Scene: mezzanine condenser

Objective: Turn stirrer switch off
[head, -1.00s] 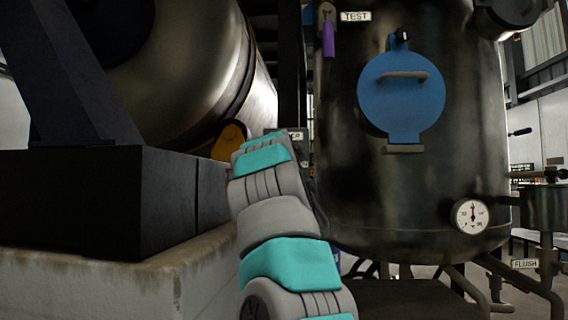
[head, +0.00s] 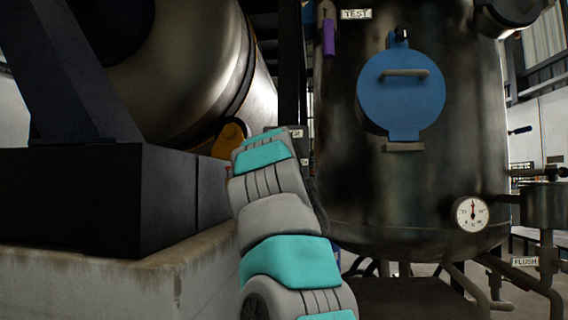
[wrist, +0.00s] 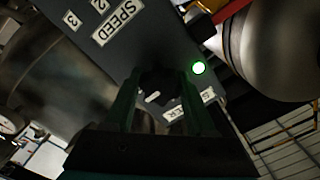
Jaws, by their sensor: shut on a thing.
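The stirrer switch (wrist: 154,92) is a dark rotary knob with a white pointer mark on a grey control panel (wrist: 150,40), seen in the wrist view. My gripper (wrist: 155,88) has its two dark green fingers on either side of the knob, shut on it. A partly covered label ending in "ER" (wrist: 196,104) is beside the knob. A green lamp (wrist: 199,67) near it is lit. In the head view my arm hides the gripper and the knob; only a small edge of the panel (head: 298,145) shows.
A "SPEED" label (wrist: 116,22) is on the panel. In the head view a dark tank (head: 345,190) with a blue hatch (head: 402,95) and a gauge (head: 471,214) stands right. A steel drum (head: 215,70) on a concrete plinth (head: 150,285) is left of my arm.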

